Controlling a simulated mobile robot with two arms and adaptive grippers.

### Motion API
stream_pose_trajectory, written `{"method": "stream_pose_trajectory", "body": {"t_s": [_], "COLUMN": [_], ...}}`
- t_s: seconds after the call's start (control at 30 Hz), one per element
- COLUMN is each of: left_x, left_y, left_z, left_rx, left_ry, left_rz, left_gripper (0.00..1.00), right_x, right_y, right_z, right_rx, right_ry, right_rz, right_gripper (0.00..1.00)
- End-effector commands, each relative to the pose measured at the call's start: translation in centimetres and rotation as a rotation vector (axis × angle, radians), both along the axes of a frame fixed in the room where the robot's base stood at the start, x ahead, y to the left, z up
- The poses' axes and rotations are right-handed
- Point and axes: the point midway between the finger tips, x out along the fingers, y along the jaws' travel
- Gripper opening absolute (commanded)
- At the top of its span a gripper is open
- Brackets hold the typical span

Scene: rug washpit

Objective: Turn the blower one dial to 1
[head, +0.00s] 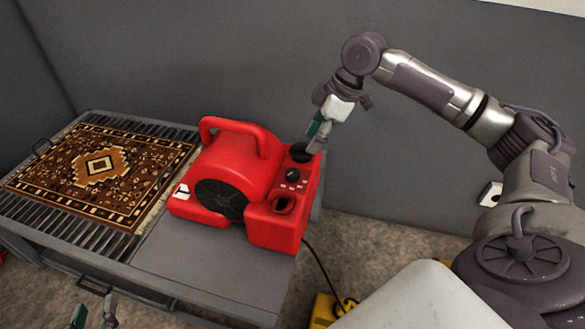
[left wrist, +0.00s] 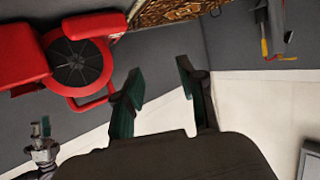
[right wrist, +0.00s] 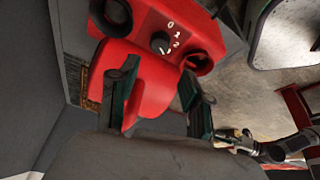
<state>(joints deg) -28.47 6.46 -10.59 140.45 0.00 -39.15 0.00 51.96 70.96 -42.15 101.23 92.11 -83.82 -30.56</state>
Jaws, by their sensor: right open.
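The red blower (head: 235,165) stands on the grey bench with its black round grille facing forward. Its black dial (head: 291,175) is on the right-hand panel between two dark round openings. The right wrist view shows the dial (right wrist: 160,42) close up with white 0, 1 and 2 beside it; I cannot tell where it points. My right gripper (head: 320,132) is open above the panel's rear end, apart from the dial. In its wrist view, red blower body shows between and beyond the fingers (right wrist: 157,88). My left gripper (head: 94,312) is low at front left, open and empty (left wrist: 158,85).
A patterned rug (head: 98,165) lies on the slatted left part of the bench (head: 205,262). A grey wall (head: 400,160) stands close behind. A black cable (head: 322,262) runs down from the blower to a yellow object (head: 324,311) on the floor. Bare bench top is in front of the blower.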

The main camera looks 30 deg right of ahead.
Motion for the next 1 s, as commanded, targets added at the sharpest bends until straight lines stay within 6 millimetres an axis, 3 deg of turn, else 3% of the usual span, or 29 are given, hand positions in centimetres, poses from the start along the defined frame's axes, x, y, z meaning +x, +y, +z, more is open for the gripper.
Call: {"method": "stream_pose_trajectory", "body": {"t_s": [0.03, 0.3, 0.6, 0.8, 1.0], "left_x": [0.5, 1.5, 0.2, -1.3, -2.0], "left_y": [-0.3, -1.4, -1.9, -1.9, -1.8], "left_z": [0.7, 6.2, 11.9, 14.5, 15.5], "left_rx": [-0.014, -0.095, -0.187, -0.233, -0.252], "left_ry": [-0.058, -0.377, -0.719, -0.883, -0.951], "left_rz": [-0.004, -0.025, -0.045, -0.052, -0.054], "left_gripper": [0.40, 0.40, 0.40, 0.40, 0.40], "right_x": [0.1, 1.0, 1.9, 2.3, 2.4], "right_y": [0.3, 1.5, 2.8, 3.4, 3.6], "right_z": [-1.1, -4.7, -8.4, -10.0, -10.5], "right_rx": [-0.001, -0.001, 0.000, -0.001, -0.001], "right_ry": [0.003, 0.001, 0.001, 0.001, 0.001], "right_rz": [0.001, 0.001, 0.000, 0.000, 0.000], "right_gripper": [0.48, 0.48, 0.48, 0.48, 0.48]}}
